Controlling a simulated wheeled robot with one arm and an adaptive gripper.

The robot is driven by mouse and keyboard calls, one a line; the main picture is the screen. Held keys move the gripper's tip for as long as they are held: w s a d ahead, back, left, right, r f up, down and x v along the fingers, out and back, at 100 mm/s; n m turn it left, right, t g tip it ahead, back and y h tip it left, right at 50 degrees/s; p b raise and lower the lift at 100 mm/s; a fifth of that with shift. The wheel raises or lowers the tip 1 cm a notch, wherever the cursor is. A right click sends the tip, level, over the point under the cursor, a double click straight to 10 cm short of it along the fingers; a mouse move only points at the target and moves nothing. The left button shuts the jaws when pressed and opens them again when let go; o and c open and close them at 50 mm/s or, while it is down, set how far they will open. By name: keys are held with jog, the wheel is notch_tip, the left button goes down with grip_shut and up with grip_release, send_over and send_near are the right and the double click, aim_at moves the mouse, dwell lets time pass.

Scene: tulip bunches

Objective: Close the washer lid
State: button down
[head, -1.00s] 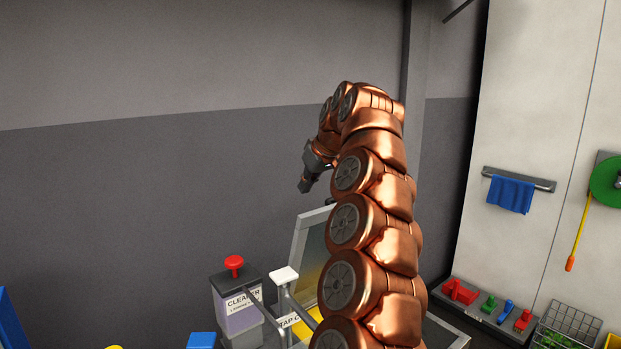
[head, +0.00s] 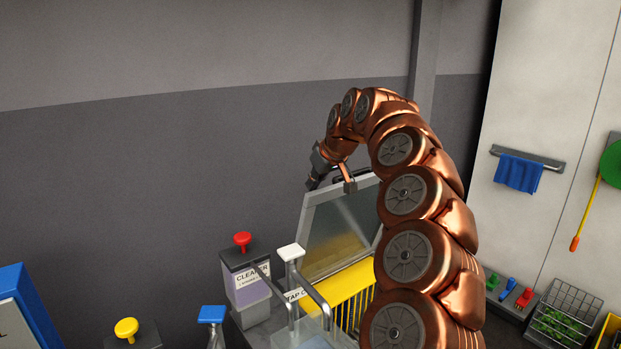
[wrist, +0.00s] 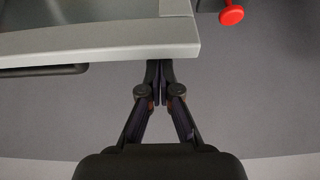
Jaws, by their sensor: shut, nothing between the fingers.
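The washer lid (head: 335,240) stands raised and tilted, a see-through panel in a grey frame. A yellow slatted rack (head: 352,287) shows below it, partly hidden by my arm. My gripper (head: 311,184) is by the lid's upper left corner, pointing down, with its fingers shut and empty. In the wrist view, the lid's grey frame edge (wrist: 110,41) crosses the top left, with a dark handle bar (wrist: 45,71) beside it. The fingertips (wrist: 160,64) end right at that edge near its corner; I cannot tell whether they touch it.
A cleaner dispenser (head: 246,284) with a red knob stands left of the washer, beside a white-topped tap (head: 291,252). Blue (head: 211,314) and yellow (head: 126,328) knobs are at the front left. A blue towel (head: 518,173) hangs on the right wall. A wire basket (head: 566,310) is at the right.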

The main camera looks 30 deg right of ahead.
jog(key=shift+s+f, duration=0.1)
jog(key=shift+s, duration=0.25)
jog(key=shift+s+f, duration=0.15)
dwell(0.3)
